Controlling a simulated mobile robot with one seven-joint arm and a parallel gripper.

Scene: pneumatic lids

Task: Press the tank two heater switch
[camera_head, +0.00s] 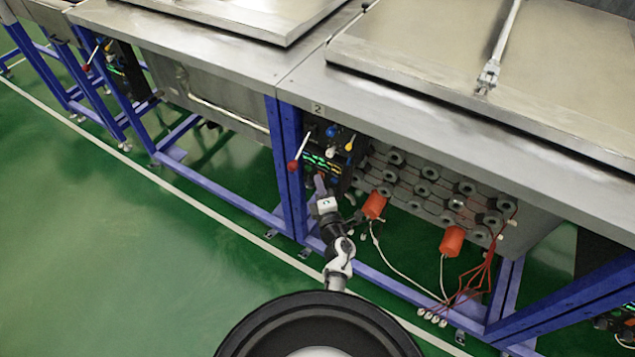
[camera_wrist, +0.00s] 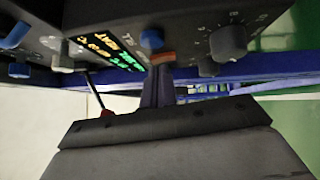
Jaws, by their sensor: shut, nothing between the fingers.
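The tank two control panel (camera_head: 318,158) is under the worktop edge, below a small plate marked 2 (camera_head: 318,108). It has lit green and yellow displays. In the wrist view the dark panel (camera_wrist: 190,45) fills the top, with its lit HEAT text (camera_wrist: 108,47) turned over. My gripper (camera_head: 320,182) is shut and empty, reaching up to the panel's lower part. In the wrist view the shut fingertips (camera_wrist: 160,74) are right at an orange-red switch (camera_wrist: 163,58) beside a blue knob (camera_wrist: 151,40). I cannot tell whether they touch or whether the switch is pressed.
A red-tipped lever (camera_head: 292,165) sticks out left of the panel. A blue frame post (camera_head: 290,150) stands close beside it. Orange heater heads (camera_head: 374,205) with cables hang to the right. The green floor (camera_head: 130,250) at left is clear.

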